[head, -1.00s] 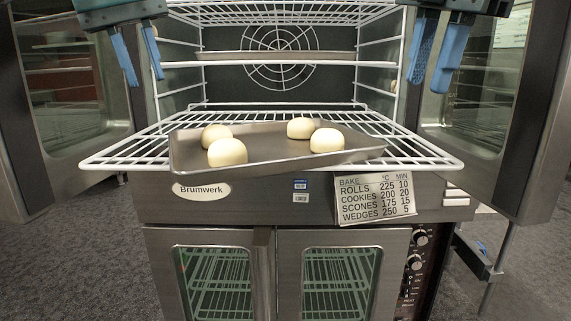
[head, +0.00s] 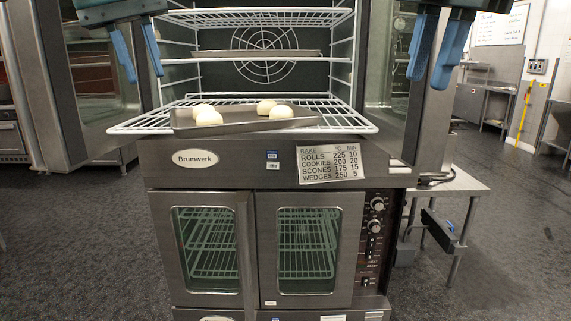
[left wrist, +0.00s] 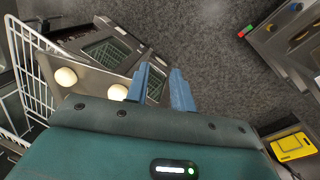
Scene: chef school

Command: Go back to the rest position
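My left gripper (head: 138,62) hangs at the upper left of the head view, open and empty, with its blue fingers apart. In the left wrist view its fingers (left wrist: 161,92) are apart with nothing between them. My right gripper (head: 432,60) hangs at the upper right, its blue fingers apart and empty. Both are clear of the baking tray (head: 240,127), which rests on the pulled-out wire rack (head: 135,124) of the oven. Several pale dough balls (head: 209,118) sit on the tray.
The oven doors stand open at left (head: 100,75) and right (head: 385,75). A steel table (head: 455,182) stands to the right of the oven. The dark floor (head: 90,250) in front is clear. A baking chart (head: 331,163) hangs on the oven front.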

